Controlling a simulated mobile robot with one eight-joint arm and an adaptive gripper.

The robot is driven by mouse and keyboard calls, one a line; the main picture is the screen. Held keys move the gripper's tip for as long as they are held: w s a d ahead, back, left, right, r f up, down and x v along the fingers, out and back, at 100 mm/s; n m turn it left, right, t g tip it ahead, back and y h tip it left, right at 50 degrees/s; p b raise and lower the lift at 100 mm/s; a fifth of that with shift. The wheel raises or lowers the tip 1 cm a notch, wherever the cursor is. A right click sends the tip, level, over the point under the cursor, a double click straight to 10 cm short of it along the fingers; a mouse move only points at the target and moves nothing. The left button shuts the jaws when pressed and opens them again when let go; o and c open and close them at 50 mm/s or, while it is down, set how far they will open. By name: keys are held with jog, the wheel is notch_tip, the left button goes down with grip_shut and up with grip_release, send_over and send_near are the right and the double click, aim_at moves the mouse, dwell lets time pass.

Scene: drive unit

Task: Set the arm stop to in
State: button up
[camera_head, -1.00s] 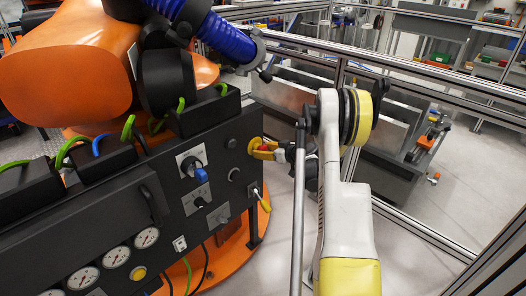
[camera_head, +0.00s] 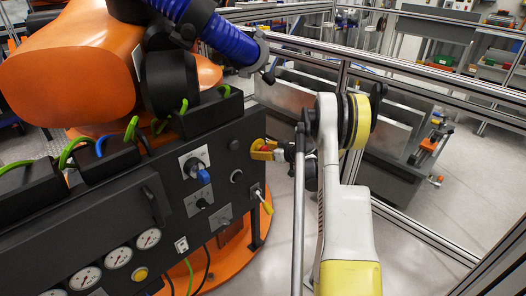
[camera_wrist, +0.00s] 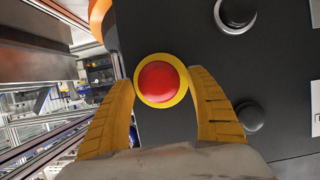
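The arm stop is a round red button (camera_wrist: 162,82) with a yellow ring on the dark control panel. It sits between my fingertips in the wrist view, and a bit of red (camera_head: 265,148) shows between them in the head view. My gripper (camera_head: 259,149) is at the right part of the panel face. Its two yellow fingers (camera_wrist: 160,84) are spread on either side of the button. I cannot tell whether they touch its ring. Whether the button is pressed in or out cannot be told.
The panel (camera_head: 150,205) also carries a blue-handled switch (camera_head: 198,171), a yellow-tipped lever (camera_head: 263,203) below my gripper, and gauges (camera_head: 118,257). A black knob (camera_wrist: 250,116) is close to my right finger in the wrist view. An orange robot (camera_head: 75,65) stands behind; metal rails are at right.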

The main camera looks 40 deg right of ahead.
jog(key=v, duration=1.2)
jog(key=a+r+g, duration=0.1)
jog(key=a+r, duration=0.3)
jog(key=a, duration=0.4)
jog(key=a+r+g+y, duration=0.1)
jog(key=a+r+g, duration=0.15)
jog(key=a, duration=0.55)
jog(key=a+r+g, duration=0.1)
jog(key=a+r, duration=0.4)
jog(key=a, duration=0.3)
jog(key=s+a+r+g+h, duration=0.2)
jog(key=s+a, duration=1.5)
jog(key=s, duration=0.4)
jog(key=shift+s+a+m, duration=0.2)
jog(key=shift+a+m, duration=0.05)
jog(key=shift+m, duration=0.15)
